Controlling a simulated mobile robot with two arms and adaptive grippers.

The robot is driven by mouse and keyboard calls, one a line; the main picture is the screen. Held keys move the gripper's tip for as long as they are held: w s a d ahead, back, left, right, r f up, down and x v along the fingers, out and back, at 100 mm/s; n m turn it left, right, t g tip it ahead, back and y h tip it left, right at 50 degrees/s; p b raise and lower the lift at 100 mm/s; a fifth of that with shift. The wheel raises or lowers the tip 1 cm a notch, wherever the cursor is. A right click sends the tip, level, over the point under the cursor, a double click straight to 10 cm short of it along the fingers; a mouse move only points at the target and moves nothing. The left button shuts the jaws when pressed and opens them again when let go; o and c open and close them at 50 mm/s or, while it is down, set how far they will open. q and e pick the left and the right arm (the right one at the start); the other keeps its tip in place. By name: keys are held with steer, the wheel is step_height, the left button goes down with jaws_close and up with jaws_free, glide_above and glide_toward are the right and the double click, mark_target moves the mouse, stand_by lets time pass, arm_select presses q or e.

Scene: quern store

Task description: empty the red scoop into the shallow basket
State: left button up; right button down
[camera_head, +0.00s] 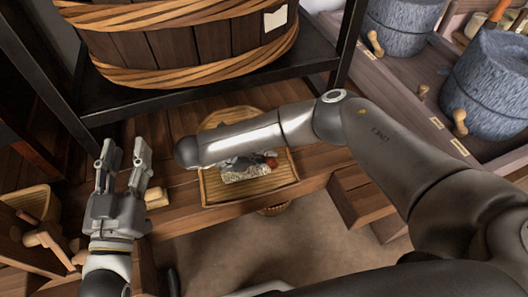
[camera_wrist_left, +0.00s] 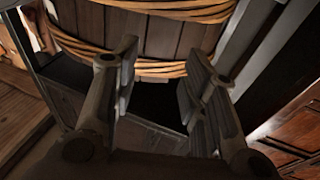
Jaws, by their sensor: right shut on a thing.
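The shallow basket (camera_head: 284,187) sits on the wooden bench, partly hidden under my right forearm. My right gripper (camera_head: 243,163) shows only in part below that forearm, over the basket. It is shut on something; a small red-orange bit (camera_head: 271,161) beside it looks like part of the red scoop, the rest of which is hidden. A pale speckled piece (camera_head: 245,174) shows at the same place; I cannot tell what it is. My left gripper (camera_head: 125,160) is open and empty, left of the basket. Its spread fingers also show in the left wrist view (camera_wrist_left: 160,85).
A large wooden tub (camera_head: 190,45) bound with wicker stands on a dark shelf (camera_head: 200,92) behind the basket. Grey stone querns (camera_head: 490,85) stand at the right. A wooden box (camera_head: 30,205) is at the left. A small wooden block (camera_head: 157,197) lies beside my left gripper.

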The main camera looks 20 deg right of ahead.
steer(key=shift+h+p, duration=0.4)
steer(key=shift+p, duration=0.1)
steer(key=shift+a+r+h+p, duration=0.1)
steer(key=shift+a+h+p, duration=0.05)
steer(key=shift+h+p, duration=0.4)
steer(key=shift+a+r+t+h+p, duration=0.1)
steer(key=shift+t+h+p, duration=0.2)
steer(key=shift+h+p, duration=0.1)
steer(key=shift+s+h, duration=0.1)
steer(key=shift+h, duration=0.15)
steer(key=shift+a+h+p, duration=0.15)
steer(key=shift+h+p, duration=0.25)
steer(key=shift+h, duration=0.3)
arm_select(q)
steer(key=s+a+f+g+y, duration=0.1)
steer(key=s+a+f+g, duration=0.1)
steer(key=s+f+g, duration=0.2)
steer(key=s+a+f+g+y, duration=0.2)
steer(key=f+g, duration=0.4)
steer(key=f, duration=0.5)
steer(key=shift+s+f+n+g, duration=0.3)
steer(key=shift+s, duration=0.6)
arm_select(e)
steer(key=shift+a+r+h, duration=0.1)
steer(key=shift+a+h, duration=0.05)
steer(key=shift+h, duration=0.25)
arm_select(q)
steer(key=shift+a, duration=0.1)
